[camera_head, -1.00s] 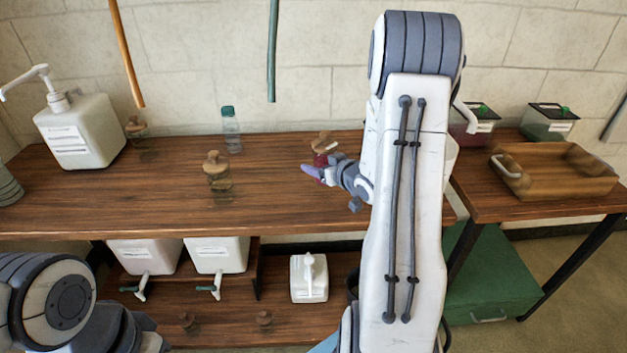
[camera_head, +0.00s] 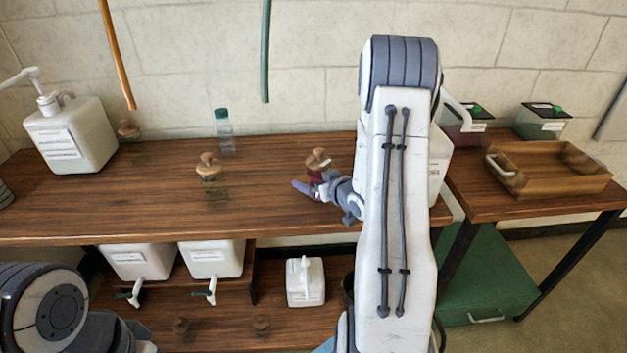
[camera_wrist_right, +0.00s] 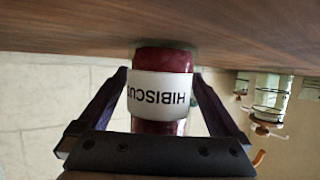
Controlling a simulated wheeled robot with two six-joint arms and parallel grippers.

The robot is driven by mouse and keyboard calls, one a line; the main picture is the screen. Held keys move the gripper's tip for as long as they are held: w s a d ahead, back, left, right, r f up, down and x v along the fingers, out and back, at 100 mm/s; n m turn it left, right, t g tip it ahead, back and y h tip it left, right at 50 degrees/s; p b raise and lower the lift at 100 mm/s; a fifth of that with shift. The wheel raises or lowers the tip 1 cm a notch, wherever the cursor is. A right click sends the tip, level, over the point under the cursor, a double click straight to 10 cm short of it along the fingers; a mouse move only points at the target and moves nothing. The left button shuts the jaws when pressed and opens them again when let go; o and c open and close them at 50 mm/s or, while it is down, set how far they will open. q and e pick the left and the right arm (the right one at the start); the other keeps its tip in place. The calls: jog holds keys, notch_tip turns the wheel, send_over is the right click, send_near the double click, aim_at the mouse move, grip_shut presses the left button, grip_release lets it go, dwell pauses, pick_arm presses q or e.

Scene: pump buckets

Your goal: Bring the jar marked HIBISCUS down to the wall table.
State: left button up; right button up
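The jar marked HIBISCUS has a wooden lid and dark red contents. In the head view the jar (camera_head: 316,175) is over the right part of the long wooden table (camera_head: 110,205) along the wall. In the right wrist view its white label (camera_wrist_right: 160,95) reads upside down. My right gripper (camera_wrist_right: 160,82) has its fingers on both sides of the jar, seemingly closed on it. The jar's base is close to the wooden surface; I cannot tell whether it touches. My left arm shows at the lower left in the head view; its gripper is out of frame.
A lidded jar (camera_head: 211,182), a green-capped bottle (camera_head: 226,135) and a white pump bucket (camera_head: 72,138) stand on the long table. White containers stand on a lower shelf. At right, a side table (camera_head: 475,205) holds a wooden tray (camera_head: 550,184). The table front between the jars is clear.

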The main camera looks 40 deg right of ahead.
jog(key=shift+r, duration=0.15)
jog(key=shift+s+r, duration=0.15)
jog(key=shift+s, duration=0.05)
jog(key=p+v, duration=0.3)
jog(key=v, duration=0.6)
jog(key=shift+r, duration=0.15)
jog(key=p+v, duration=0.2)
jog(key=p, duration=0.7)
jog(key=shift+p, duration=0.35)
jog(key=shift+s+p, duration=0.2)
jog(key=shift+p, duration=0.3)
